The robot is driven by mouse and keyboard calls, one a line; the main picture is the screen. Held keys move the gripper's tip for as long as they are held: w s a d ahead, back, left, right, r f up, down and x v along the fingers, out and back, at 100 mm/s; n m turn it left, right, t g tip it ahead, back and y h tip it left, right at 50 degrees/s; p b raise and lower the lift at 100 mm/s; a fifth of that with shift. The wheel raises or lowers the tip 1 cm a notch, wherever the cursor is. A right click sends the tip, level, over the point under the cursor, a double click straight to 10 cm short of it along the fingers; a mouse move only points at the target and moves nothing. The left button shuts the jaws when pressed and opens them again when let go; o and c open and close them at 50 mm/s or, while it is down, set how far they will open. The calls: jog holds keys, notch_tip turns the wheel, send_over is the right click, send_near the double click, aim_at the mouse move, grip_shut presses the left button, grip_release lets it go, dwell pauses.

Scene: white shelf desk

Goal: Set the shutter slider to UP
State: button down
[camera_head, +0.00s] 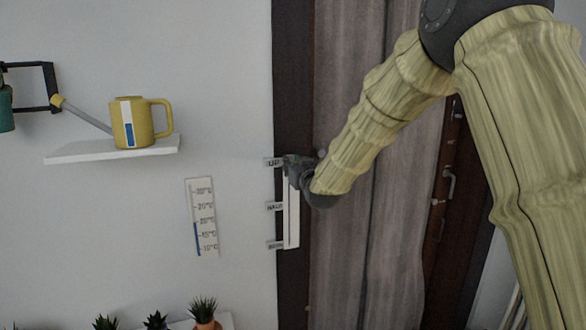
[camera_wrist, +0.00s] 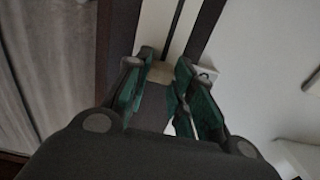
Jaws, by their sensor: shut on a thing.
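The shutter slider's white vertical track (camera_head: 291,220) is on the dark frame beside the curtain. Labels stand on its left: UP (camera_head: 272,162) at the top, HALF (camera_head: 273,206) in the middle and a hard-to-read one (camera_head: 274,245) at the bottom. My gripper (camera_head: 292,163) is at the track's top end, level with UP, and hides the knob there. In the wrist view my gripper's green-padded fingers (camera_wrist: 160,85) are shut on the small beige slider knob (camera_wrist: 160,72). A small light label (camera_wrist: 207,73) shows just right of the fingers.
A white shelf (camera_head: 80,153) with a yellow watering can (camera_head: 132,135) is on the wall at left. A thermometer panel (camera_head: 202,216) hangs between it and the slider. The grey curtain (camera_head: 345,250) hangs close to my arm. Potted plants (camera_head: 204,310) stand below.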

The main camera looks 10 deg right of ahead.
jog(key=shift+w+r, duration=0.1)
jog(key=shift+r, duration=0.3)
jog(key=c, duration=1.5)
grip_release()
jog(key=o, duration=0.3)
jog(key=shift+f, duration=0.1)
jog(key=shift+f, duration=0.1)
jog(key=s+d, duration=0.2)
jog(key=s, duration=1)
jog(key=shift+d, duration=0.2)
